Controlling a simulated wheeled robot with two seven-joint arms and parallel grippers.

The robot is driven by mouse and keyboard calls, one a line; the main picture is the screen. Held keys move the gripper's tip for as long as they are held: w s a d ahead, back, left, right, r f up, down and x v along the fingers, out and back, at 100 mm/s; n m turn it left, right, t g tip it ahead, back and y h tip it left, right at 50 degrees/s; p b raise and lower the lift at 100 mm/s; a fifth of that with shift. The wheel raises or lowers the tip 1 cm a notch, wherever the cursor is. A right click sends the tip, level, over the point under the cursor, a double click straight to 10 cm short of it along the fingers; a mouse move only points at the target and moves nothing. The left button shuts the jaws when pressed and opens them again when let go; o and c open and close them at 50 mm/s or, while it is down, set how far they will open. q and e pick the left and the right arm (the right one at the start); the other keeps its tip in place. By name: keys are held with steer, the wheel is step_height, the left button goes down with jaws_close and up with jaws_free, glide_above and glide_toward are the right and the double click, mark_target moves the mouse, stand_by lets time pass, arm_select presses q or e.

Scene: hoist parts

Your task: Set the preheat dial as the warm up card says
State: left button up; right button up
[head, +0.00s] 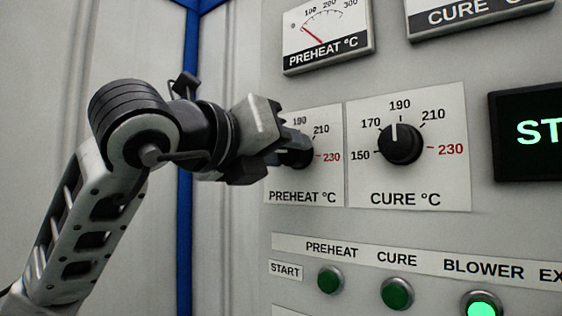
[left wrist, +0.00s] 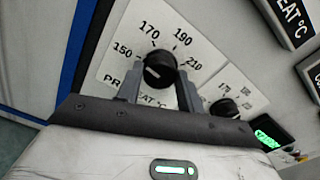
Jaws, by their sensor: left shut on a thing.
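The black preheat dial (head: 298,153) sits on a white plate marked PREHEAT °C, with 190, 210 and red 230 showing in the head view. My left gripper (head: 287,146) is shut on the dial and hides its left part and the lower numbers. In the left wrist view the dial (left wrist: 160,69) sits between the two fingers of my left gripper (left wrist: 160,92). A white mark shows on its face towards the left, near the 150 side; its exact setting is hard to tell. No warm up card shows. My right gripper is not in view.
The cure dial (head: 400,144) is just right, its mark near 190. Above is the preheat gauge (head: 328,35), its red needle low. A dark display (head: 530,133) is at the right. Below are the preheat button (head: 330,280), cure button (head: 397,292) and lit blower button (head: 481,306).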

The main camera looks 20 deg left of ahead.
arm_select(q)
steer(key=m+b, duration=0.2)
steer(key=m, duration=0.2)
steer(key=shift+m, duration=1)
steer(key=shift+m+b, duration=0.3)
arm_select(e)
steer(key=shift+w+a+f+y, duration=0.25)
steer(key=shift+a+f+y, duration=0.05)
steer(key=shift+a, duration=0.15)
arm_select(q)
steer(key=shift+r, duration=0.1)
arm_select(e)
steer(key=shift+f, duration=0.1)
arm_select(q)
steer(key=o, duration=1)
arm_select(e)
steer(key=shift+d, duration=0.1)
